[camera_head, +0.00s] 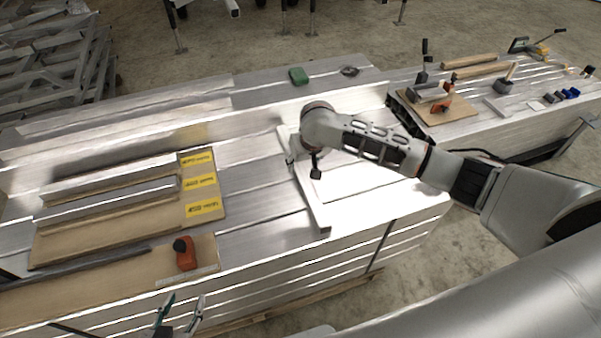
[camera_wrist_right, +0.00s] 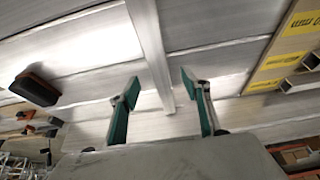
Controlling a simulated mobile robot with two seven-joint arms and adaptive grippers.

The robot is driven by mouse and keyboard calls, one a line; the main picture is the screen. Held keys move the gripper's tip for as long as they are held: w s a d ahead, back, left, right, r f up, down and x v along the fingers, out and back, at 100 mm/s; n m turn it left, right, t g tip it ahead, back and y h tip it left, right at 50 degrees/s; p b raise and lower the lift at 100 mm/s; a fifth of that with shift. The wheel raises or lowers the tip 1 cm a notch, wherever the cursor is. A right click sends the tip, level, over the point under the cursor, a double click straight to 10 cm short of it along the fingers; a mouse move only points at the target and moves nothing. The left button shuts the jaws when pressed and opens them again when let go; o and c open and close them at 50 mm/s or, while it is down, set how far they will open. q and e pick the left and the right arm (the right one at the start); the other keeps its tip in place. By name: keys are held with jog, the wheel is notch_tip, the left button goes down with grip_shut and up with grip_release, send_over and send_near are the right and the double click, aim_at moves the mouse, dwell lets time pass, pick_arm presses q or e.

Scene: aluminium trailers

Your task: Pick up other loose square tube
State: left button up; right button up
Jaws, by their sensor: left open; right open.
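A loose silver square tube (camera_head: 314,205) lies across the aluminium planks in the middle of the stack, and its upper part is partly covered by my right arm. In the right wrist view the tube (camera_wrist_right: 150,45) runs down between the two green-padded fingers of my right gripper (camera_wrist_right: 163,95). That gripper is open, above the tube; I cannot tell how close it is. My left gripper (camera_head: 180,318) is open and empty at the bottom edge of the head view. Two more square tubes (camera_head: 115,178) lie on a wooden board at the left.
The wooden board (camera_head: 130,225) has yellow labels (camera_head: 204,208). An orange-and-black tool (camera_head: 185,253) stands in front of it. A green object (camera_head: 298,75) lies at the back. A second stack (camera_head: 470,130) at the right holds tools and wood blocks.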

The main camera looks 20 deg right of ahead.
aim_at(300, 169)
jog(key=b+x, duration=0.1)
jog(key=x, duration=0.3)
jog(key=b+x, duration=0.2)
jog(key=x, duration=0.1)
jog(key=shift+w+d+f, duration=0.2)
jog(key=shift+w+f, duration=0.05)
jog(key=shift+w, duration=0.15)
jog(key=shift+r, duration=0.1)
grip_shut()
